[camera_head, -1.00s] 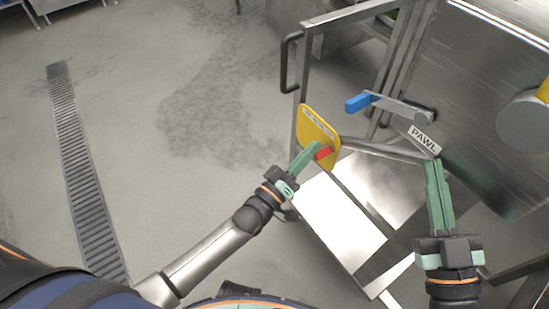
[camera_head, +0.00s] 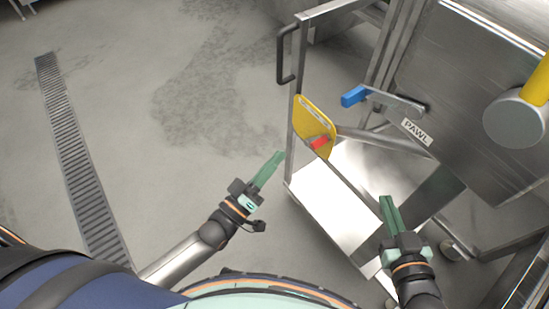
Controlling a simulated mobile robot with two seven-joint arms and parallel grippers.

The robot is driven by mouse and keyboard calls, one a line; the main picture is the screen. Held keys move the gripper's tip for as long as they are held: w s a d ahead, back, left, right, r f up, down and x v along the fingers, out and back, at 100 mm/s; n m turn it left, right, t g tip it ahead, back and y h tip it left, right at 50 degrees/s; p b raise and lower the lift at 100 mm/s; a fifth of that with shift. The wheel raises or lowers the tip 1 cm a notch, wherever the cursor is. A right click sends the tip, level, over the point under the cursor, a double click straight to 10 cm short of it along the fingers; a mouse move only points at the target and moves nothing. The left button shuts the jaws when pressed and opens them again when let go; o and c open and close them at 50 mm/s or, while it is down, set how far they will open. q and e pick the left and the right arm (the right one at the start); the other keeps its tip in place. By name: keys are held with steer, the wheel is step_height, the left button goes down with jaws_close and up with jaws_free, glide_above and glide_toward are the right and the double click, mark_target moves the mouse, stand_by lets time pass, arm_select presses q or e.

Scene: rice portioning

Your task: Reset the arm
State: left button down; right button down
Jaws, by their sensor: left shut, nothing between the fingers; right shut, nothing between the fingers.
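My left gripper (camera_head: 269,170) is shut and empty. It stands over the grey floor, to the left of and apart from the yellow plate (camera_head: 309,121) with its red tab (camera_head: 319,143). My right gripper (camera_head: 390,203) is shut and empty. It is over the lower part of the metal cart, below the label reading PAWL (camera_head: 417,132) and apart from it. A lever with a blue handle (camera_head: 353,96) sits above that label.
A metal frame with a black handle (camera_head: 281,54) stands upright beside the yellow plate. A floor drain grate (camera_head: 75,160) runs along the left. The floor between is clear.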

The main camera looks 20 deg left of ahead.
arm_select(q)
steer(key=shift+s, duration=0.1)
stand_by(0.5)
